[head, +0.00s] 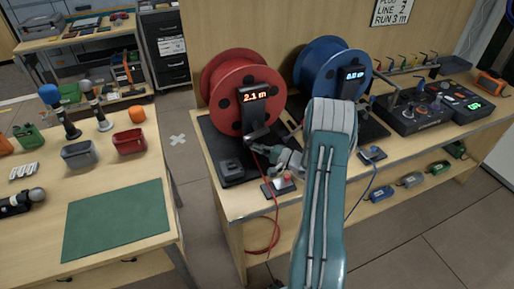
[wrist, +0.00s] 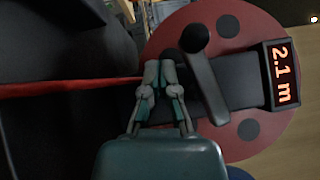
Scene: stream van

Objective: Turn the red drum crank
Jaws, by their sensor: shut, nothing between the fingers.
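The red drum (head: 228,78) stands on the bench, and its display (head: 258,95) reads 2.1 m. In the wrist view the red drum (wrist: 168,36) fills the upper right, with the same display (wrist: 281,75). The dark crank (wrist: 207,88) runs across the drum's front, with a rounded knob (wrist: 195,38) at its upper end. My gripper (wrist: 160,72) is shut and empty, its fingertips together just left of the crank and apart from the knob. In the head view my gripper (head: 262,150) is low in front of the drum; the crank is hard to make out there.
A red cable (wrist: 65,88) runs left from beside my fingertips. A blue drum (head: 325,65) stands right of the red one. A table with a green mat (head: 115,220) is at left, across a gap of floor.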

